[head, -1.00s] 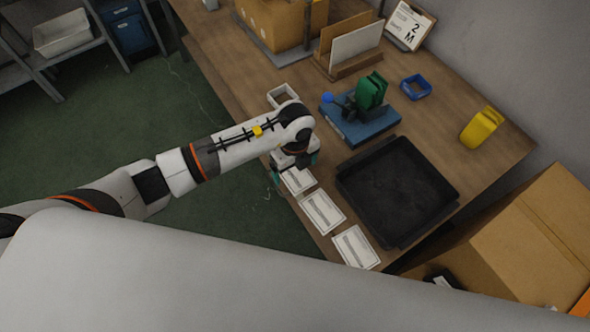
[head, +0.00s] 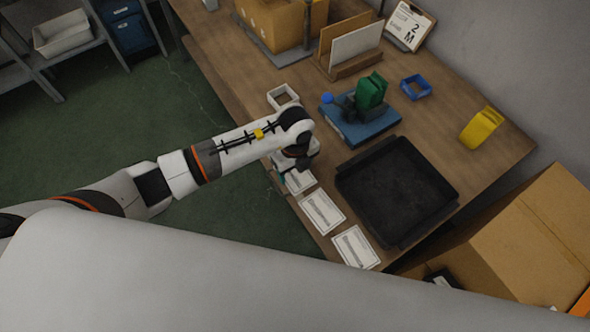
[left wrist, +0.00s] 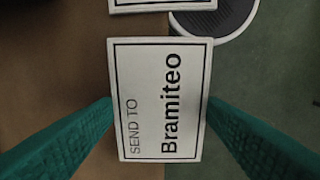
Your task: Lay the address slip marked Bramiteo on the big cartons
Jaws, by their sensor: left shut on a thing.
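The white address slip printed "SEND TO Bramiteo" (left wrist: 160,100) fills the middle of the left wrist view. My left gripper (left wrist: 159,110) has its teal fingers at the slip's two opposite sides and is shut on it. In the head view the gripper (head: 284,172) is at the table's floor-side edge, mostly hidden by my wrist, and the slip (head: 299,182) shows partly below it. I cannot tell whether the slip is lifted. Large brown cartons (head: 535,230) stand at lower right; another brown carton (head: 275,22) is at the table's far end. My right gripper is not in view.
Two more slips (head: 322,212) (head: 356,247) lie along the table edge. A black tray (head: 345,190) is beside them. A blue base with a green object (head: 371,92), a small white open box (head: 283,95), a blue bin (head: 416,87) and a yellow object (head: 481,127) stand on the table (head: 450,100).

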